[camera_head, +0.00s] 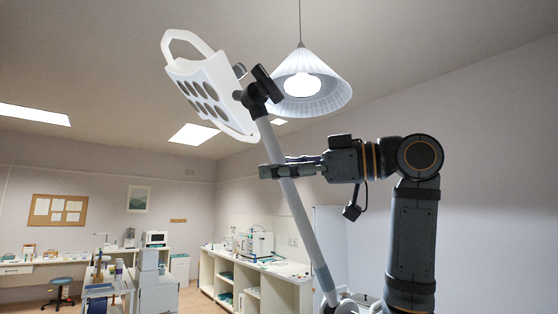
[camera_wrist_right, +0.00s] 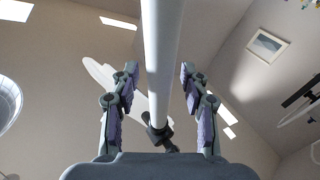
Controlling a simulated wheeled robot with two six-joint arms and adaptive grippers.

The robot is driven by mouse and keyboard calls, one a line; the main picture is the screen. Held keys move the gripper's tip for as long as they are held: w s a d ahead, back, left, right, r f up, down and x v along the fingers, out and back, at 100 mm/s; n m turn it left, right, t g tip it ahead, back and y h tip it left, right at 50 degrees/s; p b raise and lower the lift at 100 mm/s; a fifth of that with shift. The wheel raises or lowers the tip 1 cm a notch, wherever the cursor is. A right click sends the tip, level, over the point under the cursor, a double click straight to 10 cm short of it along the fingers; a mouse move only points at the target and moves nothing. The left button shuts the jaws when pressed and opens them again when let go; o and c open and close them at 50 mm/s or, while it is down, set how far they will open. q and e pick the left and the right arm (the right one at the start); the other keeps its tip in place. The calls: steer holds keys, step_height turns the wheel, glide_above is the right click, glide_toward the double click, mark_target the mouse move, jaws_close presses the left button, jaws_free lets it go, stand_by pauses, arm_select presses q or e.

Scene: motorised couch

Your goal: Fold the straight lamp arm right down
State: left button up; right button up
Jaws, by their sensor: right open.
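The straight lamp arm (camera_head: 299,213) is a pale tube that rises, tilted to the left, from a joint at the bottom right of the head view. At its top a dark joint (camera_head: 262,92) carries the white lamp head (camera_head: 207,87) with several round lights. My right gripper (camera_head: 272,171) reaches in from the right at the arm's upper half. In the right wrist view the tube (camera_wrist_right: 160,60) runs between the two open fingers (camera_wrist_right: 158,84), with a gap on each side. My left gripper is not in view.
A white pendant lamp (camera_head: 310,86) hangs behind the lamp head. White counters (camera_head: 258,284) with equipment stand along the back wall, and a desk (camera_head: 30,264) and stool (camera_head: 61,285) are at the far left. The air left of the lamp arm is clear.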

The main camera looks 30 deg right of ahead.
steer(key=shift+w, duration=0.1)
jaws_close()
stand_by(0.3)
steer(key=shift+f, duration=0.15)
